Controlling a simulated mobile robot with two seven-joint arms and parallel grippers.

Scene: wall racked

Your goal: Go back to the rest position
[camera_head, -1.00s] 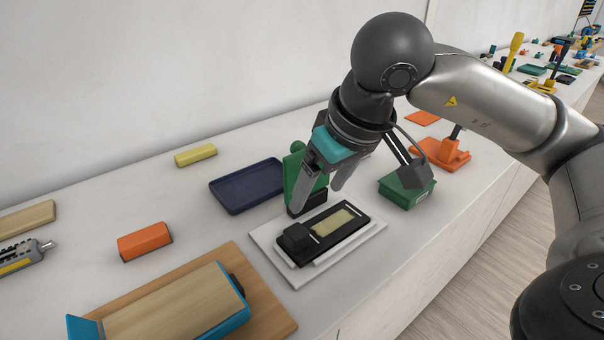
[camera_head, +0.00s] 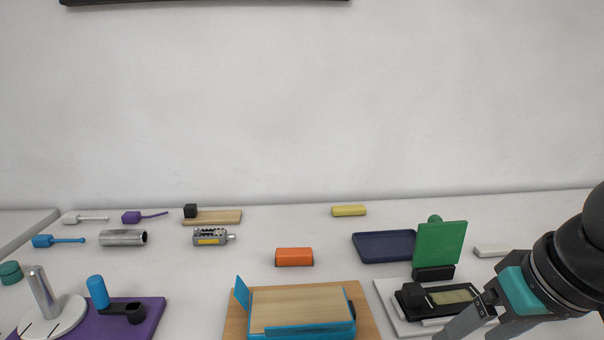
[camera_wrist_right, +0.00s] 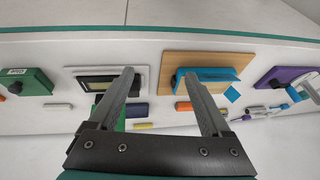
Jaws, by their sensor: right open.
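My right gripper (camera_head: 468,330) is at the lower right of the head view, its arm coming in from the right edge. Its two fingers are apart and nothing shows between them. The right wrist view also shows the open gripper (camera_wrist_right: 160,92), with the bench and its items beyond the fingers. In the head view the fingers are by the black device (camera_head: 450,297) on a white plate; whether they touch it cannot be told. My left gripper is not in view.
A green upright panel (camera_head: 440,243) stands behind the black device. A navy tray (camera_head: 384,247), an orange block (camera_head: 294,257) and a blue-edged wooden board (camera_head: 300,308) are to the left. A purple base (camera_head: 148,318) is at the lower left.

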